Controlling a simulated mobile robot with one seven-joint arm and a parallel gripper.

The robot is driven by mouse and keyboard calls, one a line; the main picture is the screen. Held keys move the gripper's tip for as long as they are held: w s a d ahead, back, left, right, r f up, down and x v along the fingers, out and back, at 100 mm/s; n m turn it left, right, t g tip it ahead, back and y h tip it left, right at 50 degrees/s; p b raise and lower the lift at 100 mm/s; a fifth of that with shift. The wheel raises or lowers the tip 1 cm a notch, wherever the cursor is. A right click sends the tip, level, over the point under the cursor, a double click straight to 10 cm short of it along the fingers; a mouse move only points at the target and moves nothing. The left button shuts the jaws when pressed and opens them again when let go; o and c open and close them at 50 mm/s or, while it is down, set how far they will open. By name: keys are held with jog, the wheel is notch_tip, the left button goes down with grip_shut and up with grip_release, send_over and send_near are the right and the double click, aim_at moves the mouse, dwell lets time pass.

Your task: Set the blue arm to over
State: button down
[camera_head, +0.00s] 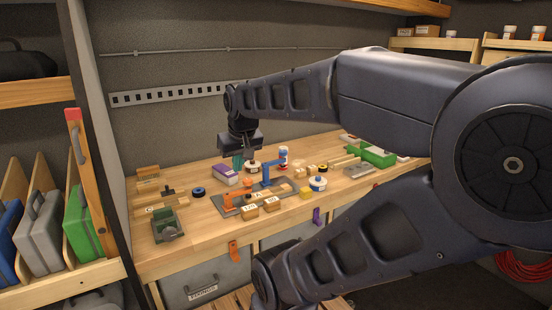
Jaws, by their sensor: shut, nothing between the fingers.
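The blue arm (267,173) stands on a dark grey base plate (285,188) in the middle of the workbench. Its upright part shows, with a blue piece reaching right toward a white and blue bottle; its exact setting is too small to tell. An orange arm (231,201) sits at the left front of the same plate. My gripper (238,154) points down above the bench, behind and left of the blue arm and apart from it in the picture. It is shut and holds nothing. The fingertips are small and partly unclear against a teal item behind them.
Small labelled boxes (250,211) stand along the plate's front edge. A purple box (225,175), a blue tape roll (198,191), a green tool (377,155) and a grey-green device (166,226) lie around the workbench (205,238).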

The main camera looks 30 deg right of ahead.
aim_at(274, 163)
jog(key=w+d+r+g, duration=0.2)
jog(key=w+d, duration=0.4)
jog(key=w, duration=0.6)
jog(key=w+d+r+g, duration=0.2)
jog(key=w+d, duration=0.5)
jog(key=w, duration=0.5)
jog(key=w+d+f+g, duration=0.1)
jog(key=w+d+f, duration=0.5)
jog(key=w+d, duration=0.2)
jog(key=w+d+f+g, duration=0.2)
jog(key=w+d+f, duration=0.5)
jog(key=d, duration=0.5)
jog(key=shift+w+d, duration=0.15)
jog(key=shift+w, duration=0.95)
jog(key=shift+f, duration=0.1)
jog(key=s+f, duration=0.6)
jog(key=f, duration=0.3)
jog(key=shift+s+f, duration=0.25)
jog(key=shift+f, duration=0.05)
